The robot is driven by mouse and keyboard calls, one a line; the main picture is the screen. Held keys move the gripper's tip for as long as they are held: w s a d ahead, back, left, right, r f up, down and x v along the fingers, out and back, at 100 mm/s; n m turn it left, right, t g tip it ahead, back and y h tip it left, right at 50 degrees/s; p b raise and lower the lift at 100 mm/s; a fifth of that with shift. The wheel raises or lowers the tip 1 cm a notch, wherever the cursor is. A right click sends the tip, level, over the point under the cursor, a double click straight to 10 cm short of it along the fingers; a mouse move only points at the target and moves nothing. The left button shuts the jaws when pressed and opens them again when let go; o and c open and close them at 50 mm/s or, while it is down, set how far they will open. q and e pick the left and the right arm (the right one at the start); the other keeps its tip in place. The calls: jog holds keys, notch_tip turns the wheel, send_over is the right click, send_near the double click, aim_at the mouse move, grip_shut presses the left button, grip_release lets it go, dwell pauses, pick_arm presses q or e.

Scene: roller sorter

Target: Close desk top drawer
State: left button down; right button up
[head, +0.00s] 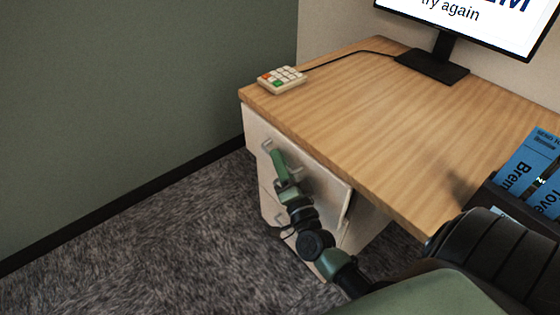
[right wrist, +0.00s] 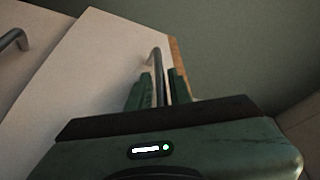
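The wooden desk (head: 390,110) has a pale drawer unit at its left end. The top drawer (head: 318,188) has a pale front whose right edge stands a little out from the desk, so it looks slightly open. My right gripper (head: 275,156) is at this front, by its grey bar handle (right wrist: 155,62). In the right wrist view the right gripper (right wrist: 161,88) has its two green fingers apart, one on each side of the handle. Contact with the handle is unclear. My left gripper is not in view.
A lower drawer handle (head: 280,218) sits below my right gripper. A keypad (head: 281,79) and a monitor (head: 440,58) stand on the desk. Blue labelled items (head: 528,165) are at the right. Carpet (head: 150,245) lies clear at left, beside the green wall (head: 130,90).

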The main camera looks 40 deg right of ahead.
grip_shut()
dwell(1.3)
